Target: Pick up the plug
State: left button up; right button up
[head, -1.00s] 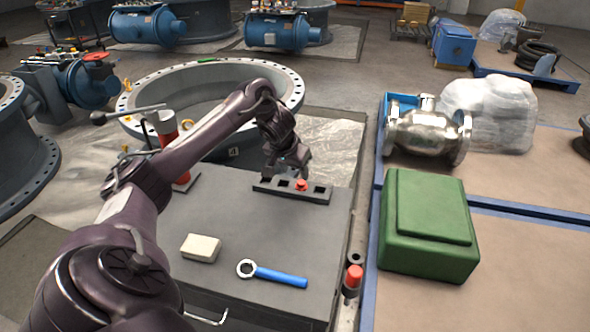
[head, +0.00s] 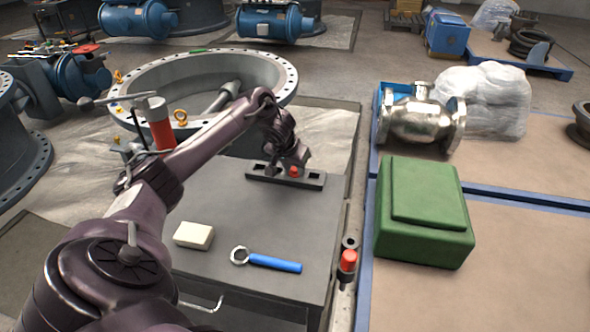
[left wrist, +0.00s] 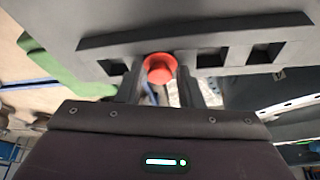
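The plug (head: 294,171) is red and sits in a dark rack (head: 258,174) with several square slots, at the back of the grey table. It also shows in the left wrist view (left wrist: 160,68), between my two fingertips. My left gripper (head: 291,162) is at the rack, right at the plug. In the left wrist view its fingers (left wrist: 160,82) stand apart on either side of the plug, and I see no clear grip on it. My right gripper is not in view.
On the grey table (head: 245,215) lie a pale block (head: 194,235) and a blue-handled ring wrench (head: 272,263). A red-topped piece (head: 348,261) stands by the table's right edge. A green box (head: 425,215) and a metal valve (head: 418,122) are on the right.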

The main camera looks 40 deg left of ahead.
pick_arm(q)
jog(key=c, duration=0.4)
